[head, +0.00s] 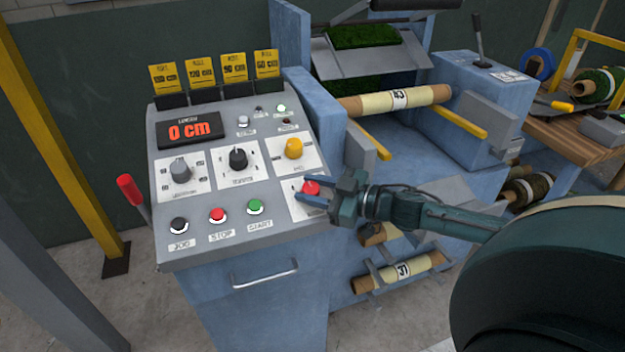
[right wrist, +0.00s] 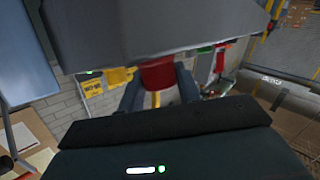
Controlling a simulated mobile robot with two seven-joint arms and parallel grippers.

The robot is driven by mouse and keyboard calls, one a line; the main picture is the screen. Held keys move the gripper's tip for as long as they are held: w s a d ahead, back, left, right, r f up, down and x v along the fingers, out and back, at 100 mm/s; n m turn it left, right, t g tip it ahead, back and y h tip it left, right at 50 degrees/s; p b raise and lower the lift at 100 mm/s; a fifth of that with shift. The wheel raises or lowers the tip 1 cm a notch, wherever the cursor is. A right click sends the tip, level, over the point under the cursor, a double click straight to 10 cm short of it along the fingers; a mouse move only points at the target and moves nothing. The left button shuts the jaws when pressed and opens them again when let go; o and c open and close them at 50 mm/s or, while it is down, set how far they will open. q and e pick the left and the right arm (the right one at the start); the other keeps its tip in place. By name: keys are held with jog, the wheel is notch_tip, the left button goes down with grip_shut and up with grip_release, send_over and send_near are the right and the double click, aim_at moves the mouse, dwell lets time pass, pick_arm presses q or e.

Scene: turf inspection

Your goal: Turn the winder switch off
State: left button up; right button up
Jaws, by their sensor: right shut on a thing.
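A red rotary knob (head: 311,187) sits on a white plate at the lower right of the grey control panel (head: 222,118). Its label is too small to read, and my fingers partly cover the plate. My right gripper (head: 318,193) reaches in from the right and is shut on this red knob. In the right wrist view the red knob (right wrist: 158,74) shows between the two fingers of my right gripper (right wrist: 160,92). I cannot tell which position the knob points to. My left gripper is not in view.
The panel also bears a grey knob (head: 180,170), a black knob (head: 238,158), a yellow knob (head: 293,148), and black, red (head: 217,214) and green (head: 255,206) buttons. The display (head: 190,130) reads 0 cm. A red-handled lever (head: 130,189) stands left of the panel.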

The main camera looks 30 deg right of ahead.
jog(key=n+g+y, duration=0.1)
jog(key=n+g, duration=0.1)
jog(key=n+y, duration=0.1)
jog(key=shift+w+d+r+g+y+p, duration=0.2)
jog(key=shift+r+g+y+p, duration=0.1)
jog(key=shift+g+p, duration=0.1)
jog(key=n+g, duration=0.1)
jog(key=g, duration=0.1)
jog(key=n+g+y, duration=0.1)
jog(key=n, duration=0.1)
jog(key=shift+f+n+g+y+p, duration=0.15)
jog(key=shift+n+g+y+p, duration=0.15)
jog(key=shift+g+p, duration=0.1)
jog(key=shift+a+n+g, duration=0.1)
jog(key=shift+n+g, duration=0.7)
jog(key=shift+g, duration=0.2)
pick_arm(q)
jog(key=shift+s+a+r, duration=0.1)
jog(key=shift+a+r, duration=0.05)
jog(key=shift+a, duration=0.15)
pick_arm(e)
jog(key=shift+n+g, duration=0.3)
jog(key=shift+g, duration=0.1)
jog(key=shift+s+a+f+y, duration=0.1)
jog(key=shift+f+y, duration=0.05)
jog(key=shift+y, duration=0.15)
jog(key=o, duration=1)
jog(key=shift+c, duration=0.2)
